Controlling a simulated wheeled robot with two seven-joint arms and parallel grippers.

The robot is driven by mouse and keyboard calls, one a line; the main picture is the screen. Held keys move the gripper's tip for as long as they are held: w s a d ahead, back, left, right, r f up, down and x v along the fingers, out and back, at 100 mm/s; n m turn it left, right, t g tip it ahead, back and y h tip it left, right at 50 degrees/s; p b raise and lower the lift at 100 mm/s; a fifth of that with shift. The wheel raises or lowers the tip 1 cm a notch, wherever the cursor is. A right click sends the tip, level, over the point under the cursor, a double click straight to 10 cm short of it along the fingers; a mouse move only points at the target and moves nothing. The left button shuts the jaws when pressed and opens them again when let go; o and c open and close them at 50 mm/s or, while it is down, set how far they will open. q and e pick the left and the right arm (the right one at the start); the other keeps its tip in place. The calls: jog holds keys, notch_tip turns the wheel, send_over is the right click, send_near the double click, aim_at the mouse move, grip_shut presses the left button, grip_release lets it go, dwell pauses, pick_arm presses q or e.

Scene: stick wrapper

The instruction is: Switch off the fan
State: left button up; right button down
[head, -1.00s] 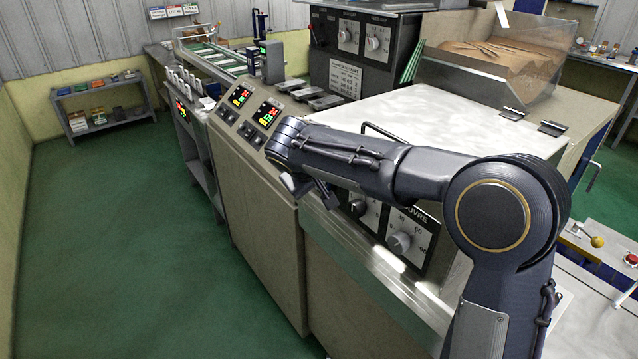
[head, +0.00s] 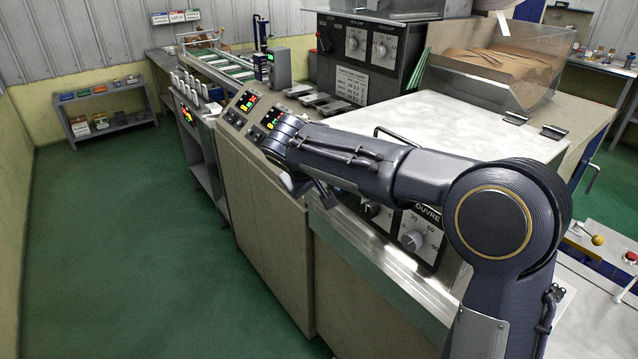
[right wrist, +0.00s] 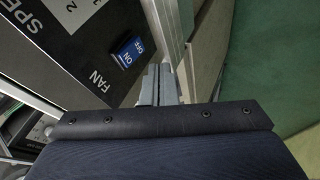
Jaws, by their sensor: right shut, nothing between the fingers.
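The fan switch (right wrist: 130,52) is a blue rocker marked ON and OFF on a dark panel, beside the label FAN (right wrist: 99,82) in the right wrist view. I cannot tell which side of it is pressed in. My right gripper (right wrist: 160,72) is shut and empty, just right of and below the switch in that view, with a visible gap between them. In the head view the right gripper (head: 312,192) hangs at the machine's front edge, and my arm hides the switch. My left gripper is not in view.
The machine front (head: 262,235) has lit displays (head: 247,102) and a round knob (head: 413,240) near my forearm. A metal ledge (head: 375,265) runs along the front. A white cover (head: 440,125) lies behind the arm. The green floor (head: 130,250) at left is clear.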

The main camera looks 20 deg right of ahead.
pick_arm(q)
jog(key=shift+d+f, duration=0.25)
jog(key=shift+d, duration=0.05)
pick_arm(e)
jog(key=d+v, duration=0.1)
jog(key=v, duration=0.8)
jog(key=shift+r, duration=0.5)
jog(key=shift+w+d, duration=0.1)
